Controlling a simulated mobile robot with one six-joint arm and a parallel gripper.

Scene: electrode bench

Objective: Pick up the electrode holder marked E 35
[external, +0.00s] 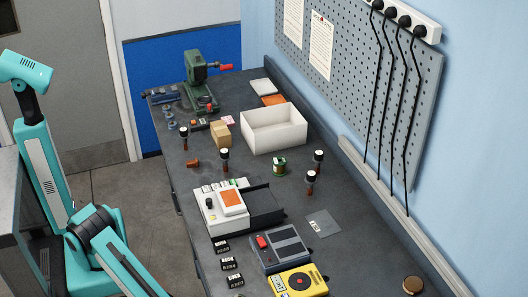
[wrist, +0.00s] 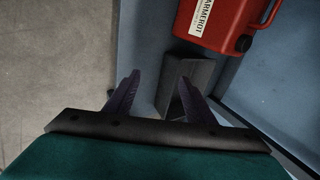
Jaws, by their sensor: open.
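Several upright holders with dark tops, pale caps and brown handles stand on the dark bench (external: 190,170). One holder (external: 184,137) is at the left edge, another holder (external: 224,160) is nearer the middle. Two more, a rear holder (external: 318,162) and a front holder (external: 310,182), stand at the right. Their markings are too small to read, so I cannot tell which is E 35. My gripper (wrist: 157,92) is open and empty in the wrist view, away from the holders. In the external view my arm is at the left, off the bench, and the fingers are not visible.
Small black tags (external: 229,263) lie near the front. The wrist view shows a red canister (wrist: 224,22) beyond the fingers.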

